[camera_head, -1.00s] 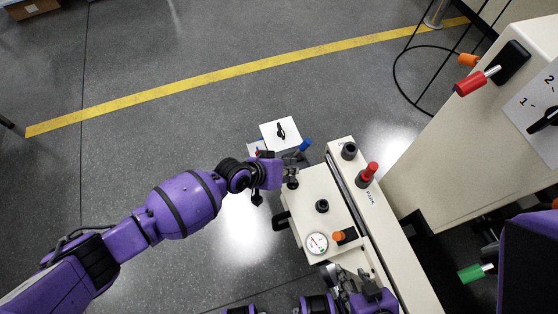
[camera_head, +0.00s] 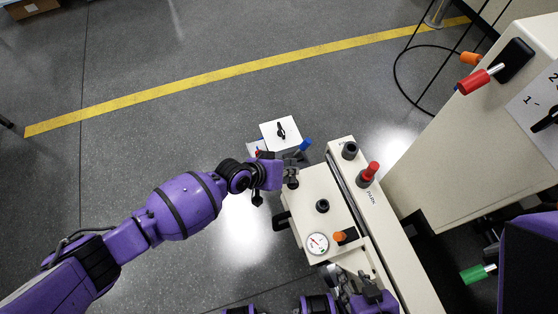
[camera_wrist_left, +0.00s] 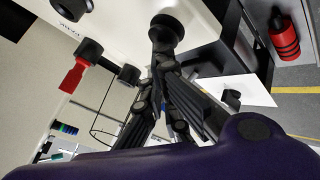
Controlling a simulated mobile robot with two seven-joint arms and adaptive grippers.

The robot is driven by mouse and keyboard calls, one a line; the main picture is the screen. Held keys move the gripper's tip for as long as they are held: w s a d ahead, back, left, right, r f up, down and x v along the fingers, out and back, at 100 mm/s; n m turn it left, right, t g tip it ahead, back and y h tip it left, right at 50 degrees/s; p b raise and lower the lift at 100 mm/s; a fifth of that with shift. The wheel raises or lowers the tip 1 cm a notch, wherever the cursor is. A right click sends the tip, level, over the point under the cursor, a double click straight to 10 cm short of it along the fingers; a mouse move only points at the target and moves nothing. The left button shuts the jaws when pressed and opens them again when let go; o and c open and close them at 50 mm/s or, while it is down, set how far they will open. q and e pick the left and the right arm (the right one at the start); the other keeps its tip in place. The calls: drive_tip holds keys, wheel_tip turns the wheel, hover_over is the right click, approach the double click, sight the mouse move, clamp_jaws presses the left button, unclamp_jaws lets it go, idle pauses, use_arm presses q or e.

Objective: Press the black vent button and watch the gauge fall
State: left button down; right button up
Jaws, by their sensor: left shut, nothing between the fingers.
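The cream panel box (camera_head: 318,185) stands in the middle of the head view. A round black button (camera_head: 322,206) stands up from its top. The round white gauge (camera_head: 317,243) is near its front edge; its reading is too small to tell. My left gripper (camera_head: 291,176) is at the panel's far left corner. It is shut and empty, with its tips at another round black knob (camera_wrist_left: 166,30) in the left wrist view. The tips overlap this knob there; I cannot tell whether they press it. My right gripper (camera_head: 346,284) is low at the panel's front; its jaws are unclear.
An orange knob (camera_head: 340,237) sits beside the gauge. A red-handled lever (camera_head: 368,173) and a black knob (camera_head: 349,150) stand on the ledge to the right. A white box (camera_head: 280,132) is beyond the panel.

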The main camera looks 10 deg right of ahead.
idle(0.4)
use_arm(q)
drive_tip(key=shift+r+p, duration=0.7)
drive_tip(key=shift+r, duration=0.05)
use_arm(e)
drive_tip(key=shift+w+r, duration=0.3)
drive_tip(key=shift+r, duration=0.4)
